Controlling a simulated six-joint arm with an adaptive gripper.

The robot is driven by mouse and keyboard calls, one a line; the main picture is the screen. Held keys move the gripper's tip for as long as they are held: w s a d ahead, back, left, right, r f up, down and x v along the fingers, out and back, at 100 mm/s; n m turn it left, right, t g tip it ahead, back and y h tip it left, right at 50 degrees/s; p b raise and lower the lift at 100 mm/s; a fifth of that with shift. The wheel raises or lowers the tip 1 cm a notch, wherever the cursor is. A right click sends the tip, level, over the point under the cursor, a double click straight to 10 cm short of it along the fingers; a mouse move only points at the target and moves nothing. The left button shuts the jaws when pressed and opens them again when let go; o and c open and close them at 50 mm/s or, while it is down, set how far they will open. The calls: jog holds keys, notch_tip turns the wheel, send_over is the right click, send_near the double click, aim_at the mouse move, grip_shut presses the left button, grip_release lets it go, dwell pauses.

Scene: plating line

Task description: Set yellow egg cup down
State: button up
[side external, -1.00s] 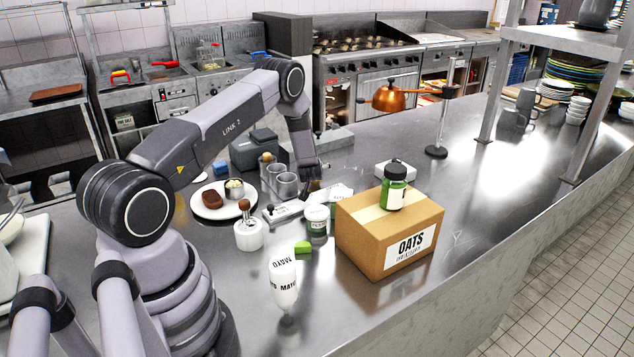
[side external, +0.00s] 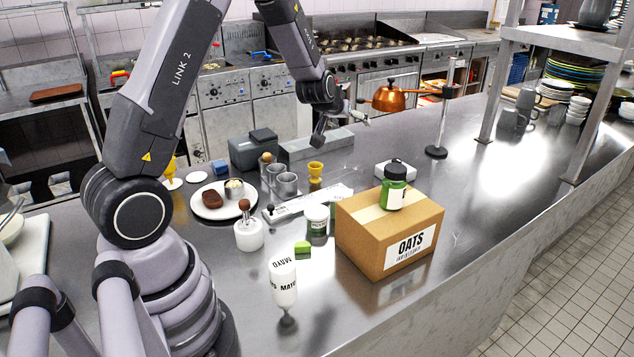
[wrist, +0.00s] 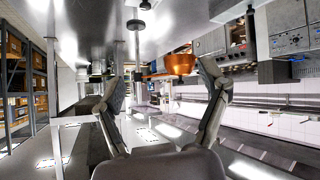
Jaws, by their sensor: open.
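A yellow egg cup (side external: 316,172) stands upright on the steel counter in the side view, just right of the grey metal cups (side external: 287,184). My gripper (side external: 340,127) is above and behind it, clear of it, with its fingers spread and nothing between them. In the wrist view my gripper (wrist: 160,78) also shows open and empty, and the egg cup is not seen there. A second yellow cup-shaped thing (side external: 171,172) stands at the left, partly hidden by my arm.
A carton of oats (side external: 385,235) with a green-labelled jar (side external: 394,186) on top stands at right. A plate (side external: 212,212) with food, a mayo bottle (side external: 283,285) and a copper pan (side external: 390,97) by a stand are around. The counter's right side is mostly clear.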

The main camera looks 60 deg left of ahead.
jog(key=s+d+r+m+g+h, duration=0.1)
jog(key=s+d+r+m+h, duration=0.35)
jog(key=s+d+r, duration=0.95)
jog(key=s+d+m+g, duration=0.2)
jog(key=s+m, duration=0.1)
jog(key=s, duration=1.6)
jog(key=shift+s+r+g, duration=0.2)
jog(key=shift+s+g, duration=0.2)
